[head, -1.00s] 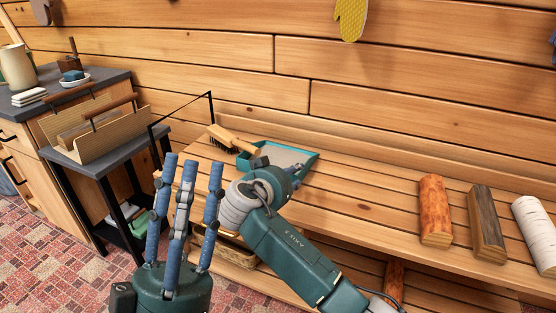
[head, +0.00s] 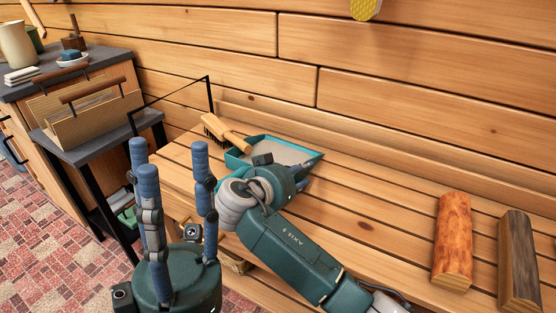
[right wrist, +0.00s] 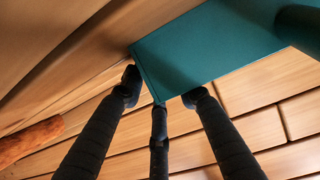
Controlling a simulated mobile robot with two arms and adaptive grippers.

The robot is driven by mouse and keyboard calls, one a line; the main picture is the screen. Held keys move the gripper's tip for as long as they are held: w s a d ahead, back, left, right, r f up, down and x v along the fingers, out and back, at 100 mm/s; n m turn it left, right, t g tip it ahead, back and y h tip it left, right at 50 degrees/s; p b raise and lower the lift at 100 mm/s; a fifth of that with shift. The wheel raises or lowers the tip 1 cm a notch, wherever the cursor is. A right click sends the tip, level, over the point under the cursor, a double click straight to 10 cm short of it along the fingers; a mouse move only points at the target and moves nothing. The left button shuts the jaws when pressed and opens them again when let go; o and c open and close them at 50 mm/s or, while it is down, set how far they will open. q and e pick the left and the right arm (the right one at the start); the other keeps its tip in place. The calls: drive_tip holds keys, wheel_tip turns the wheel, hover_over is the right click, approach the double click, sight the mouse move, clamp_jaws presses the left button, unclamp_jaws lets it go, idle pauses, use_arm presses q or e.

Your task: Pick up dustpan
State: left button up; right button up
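The dustpan (head: 308,160) is a shallow teal tray with a grey inside, lying on the slatted wooden bench near the wall. A wooden-handled brush (head: 228,134) with dark bristles lies at its left, its handle end over the rim. My right gripper (head: 287,170) is at the dustpan's near side; my own arm hides most of its fingers. In the right wrist view, the fingers of my right gripper (right wrist: 162,95) are spread at the corner of the teal dustpan (right wrist: 205,50). Contact is unclear. My left gripper (head: 170,147) is raised, open and empty, left of the dustpan.
A reddish log (head: 453,240) and a dark log (head: 519,260) lie on the bench (head: 370,205) at right. At left, a small dark table (head: 100,145) holds a wooden carrier (head: 85,110). A plank wall stands close behind the dustpan.

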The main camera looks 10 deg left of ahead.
drive_tip(key=shift+w, duration=0.15)
drive_tip(key=shift+c, duration=1.2)
clamp_jaws()
drive_tip(key=shift+r, duration=0.1)
